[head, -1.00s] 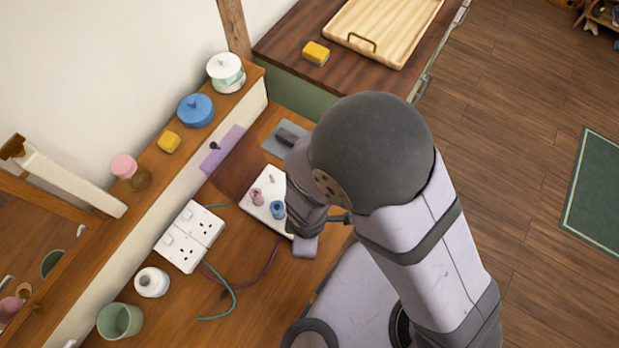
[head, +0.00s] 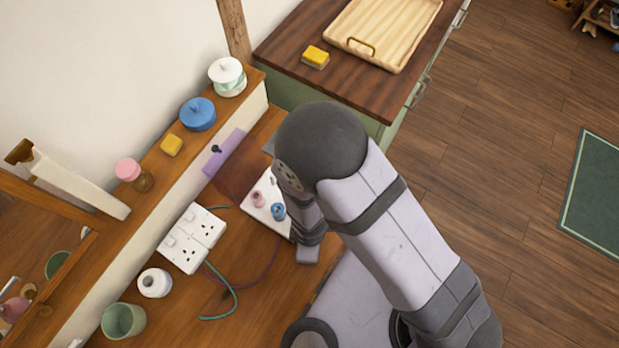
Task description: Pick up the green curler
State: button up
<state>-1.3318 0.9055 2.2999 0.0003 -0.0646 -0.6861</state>
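The green curler is not visible; my arm covers the right side of the white curler board (head: 270,188). A pink curler (head: 257,198) and a blue curler (head: 278,211) stand on that board, just left of my wrist. My gripper (head: 308,252) is only partly seen at the lower end of my arm, low beside the board's right edge. Its fingertips are hidden, so I cannot tell whether it is open or holds anything.
A white socket block (head: 192,238) with cables lies left of the board. A white roll (head: 154,283) and a green cup (head: 123,320) stand nearby. The raised shelf holds a blue lidded pot (head: 197,114), a white pot (head: 228,77) and a yellow block (head: 171,145).

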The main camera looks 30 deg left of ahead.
jog(key=shift+c, duration=0.2)
jog(key=c, duration=1.1)
jog(key=shift+o, duration=0.2)
jog(key=shift+r, duration=0.15)
notch_tip(320, 180, up, 10)
jog(key=b, duration=0.1)
jog(key=shift+f, duration=0.2)
